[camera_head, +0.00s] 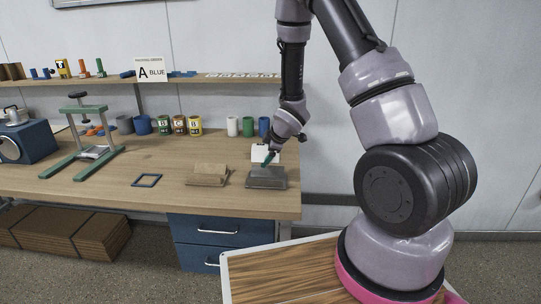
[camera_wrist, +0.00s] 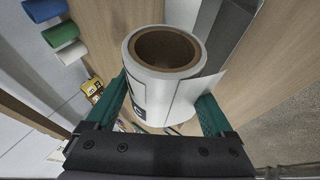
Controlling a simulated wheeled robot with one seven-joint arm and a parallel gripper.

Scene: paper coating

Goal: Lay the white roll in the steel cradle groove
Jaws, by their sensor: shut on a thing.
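My gripper (camera_head: 268,158) is at the right end of the wooden table, shut on the white roll (camera_head: 259,153). In the wrist view, the green fingers of my gripper (camera_wrist: 162,103) press on either side of the white roll (camera_wrist: 165,88). Its brown hollow core faces the camera and a loose flap of paper sticks out to the right. The steel cradle (camera_head: 266,183) is a grey block near the table's front right corner. The roll is above it in the head view. The fingers and roll partly hide the cradle, and its groove is not clear.
A brown stacked block (camera_head: 207,175) stands left of the cradle. A blue frame (camera_head: 147,181) lies further left, near a green press (camera_head: 85,150). Upright white (camera_head: 232,126), green (camera_head: 248,126) and blue (camera_head: 264,126) cylinders stand behind. The table's right edge is close to the cradle.

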